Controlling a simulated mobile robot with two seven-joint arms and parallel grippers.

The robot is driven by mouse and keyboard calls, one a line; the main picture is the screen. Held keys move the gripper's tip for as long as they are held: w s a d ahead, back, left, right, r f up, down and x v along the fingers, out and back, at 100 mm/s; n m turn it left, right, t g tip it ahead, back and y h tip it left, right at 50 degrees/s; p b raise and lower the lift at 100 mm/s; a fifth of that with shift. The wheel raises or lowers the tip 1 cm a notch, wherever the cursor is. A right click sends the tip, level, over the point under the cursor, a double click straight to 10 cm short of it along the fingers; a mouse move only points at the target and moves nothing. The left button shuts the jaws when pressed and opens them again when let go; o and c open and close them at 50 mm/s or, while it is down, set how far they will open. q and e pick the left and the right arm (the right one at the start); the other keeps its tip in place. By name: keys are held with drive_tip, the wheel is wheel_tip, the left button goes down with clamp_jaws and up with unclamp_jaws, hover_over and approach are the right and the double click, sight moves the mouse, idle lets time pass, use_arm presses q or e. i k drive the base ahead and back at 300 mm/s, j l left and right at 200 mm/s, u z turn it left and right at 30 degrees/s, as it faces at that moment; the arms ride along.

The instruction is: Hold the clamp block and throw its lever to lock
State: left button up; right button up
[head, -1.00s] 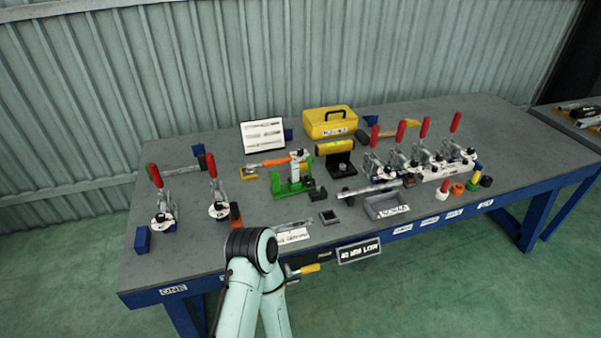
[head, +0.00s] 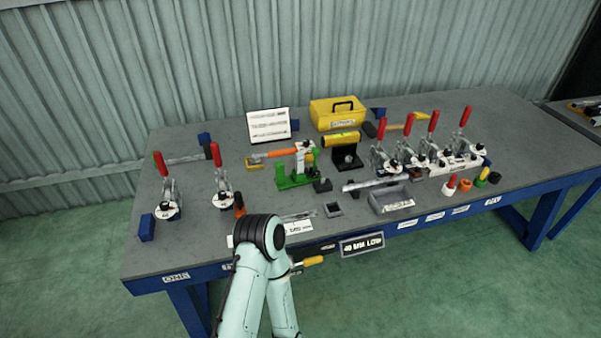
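Several toggle clamps with upright red levers stand on the grey bench (head: 225,250). Two stand apart at the left, a far-left clamp (head: 167,208) and one beside it (head: 222,200). Several more stand in a row (head: 420,155) at the right. Mid-bench, a green clamp fixture (head: 297,180) has a long orange handle (head: 272,153) lying nearly level, pointing left. I cannot tell which is the task's clamp block. One pale green arm of mine rises at the bottom centre, its black joint in front of the bench edge. Neither gripper shows.
A grey tray (head: 390,201) is near the front right. Small blocks and coloured knobs (head: 460,184) are scattered around. A blue block (head: 147,227) sits at the left.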

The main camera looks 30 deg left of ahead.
sight(314, 152)
drive_tip(key=i+l+u, duration=0.15)
drive_tip(key=i, duration=0.3)
drive_tip(key=i+l+u, duration=0.15)
drive_tip(key=i, duration=0.35)
